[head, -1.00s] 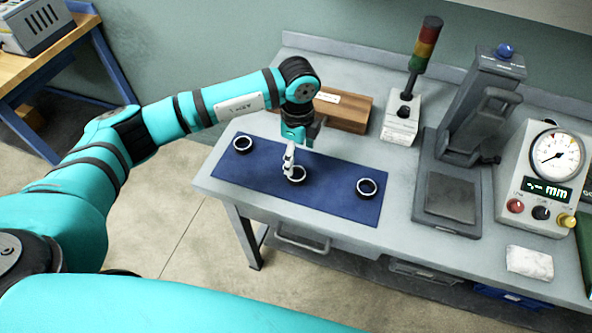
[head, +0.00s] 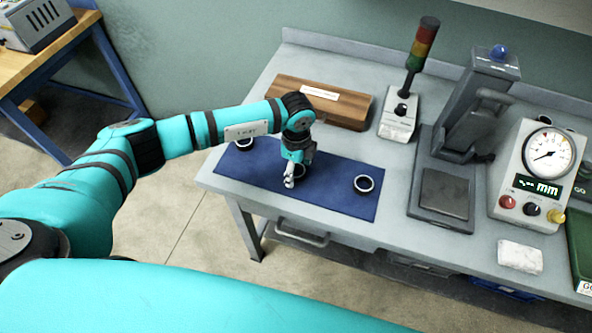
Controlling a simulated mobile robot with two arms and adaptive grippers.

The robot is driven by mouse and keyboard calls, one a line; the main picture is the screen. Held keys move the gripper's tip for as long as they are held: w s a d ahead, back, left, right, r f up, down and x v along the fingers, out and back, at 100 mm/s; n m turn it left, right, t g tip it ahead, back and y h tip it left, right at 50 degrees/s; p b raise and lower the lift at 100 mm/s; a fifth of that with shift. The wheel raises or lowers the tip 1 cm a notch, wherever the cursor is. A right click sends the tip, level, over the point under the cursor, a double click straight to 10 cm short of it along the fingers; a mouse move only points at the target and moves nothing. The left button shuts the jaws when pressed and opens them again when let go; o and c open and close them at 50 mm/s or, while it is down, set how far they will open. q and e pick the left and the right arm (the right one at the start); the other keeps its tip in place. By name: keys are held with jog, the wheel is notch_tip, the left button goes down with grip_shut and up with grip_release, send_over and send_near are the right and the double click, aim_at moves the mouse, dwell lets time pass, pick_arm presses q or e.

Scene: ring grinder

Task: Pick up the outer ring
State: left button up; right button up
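Three dark rings with pale rims are on the blue mat (head: 325,197). The right ring (head: 363,184) is in full view. The left ring (head: 244,145) is partly covered by my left arm. The middle ring (head: 300,171) is mostly hidden behind my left gripper (head: 290,178). The gripper points down at the middle ring, with its pale fingertips low at the ring's near left side. I cannot tell whether the fingers touch the ring or how far apart they are. My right gripper is not in view.
A wooden block (head: 322,102) with a label stands behind the mat. To the right are a signal tower (head: 410,92), a grey press-like stand (head: 443,194), a dial gauge box (head: 541,172) and a white pad (head: 520,257). The mat is clear between the middle and right rings.

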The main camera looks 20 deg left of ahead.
pick_arm(q)
jog(key=c, duration=1)
jog(key=shift+r, duration=0.1)
jog(key=shift+w+r+b, duration=0.1)
jog(key=shift+r+b, duration=0.35)
jog(key=shift+s+r+b, duration=0.2)
jog(key=shift+r+b, duration=0.5)
jog(key=shift+r, duration=0.45)
jog(key=s+b, duration=0.1)
jog(key=s, duration=0.4)
jog(key=s+d+r+b, duration=0.1)
jog(key=s, duration=0.4)
jog(key=s+b, duration=0.2)
jog(key=s, duration=0.3)
jog(key=shift+s+d+r, duration=0.25)
jog(key=shift+s+r, duration=0.1)
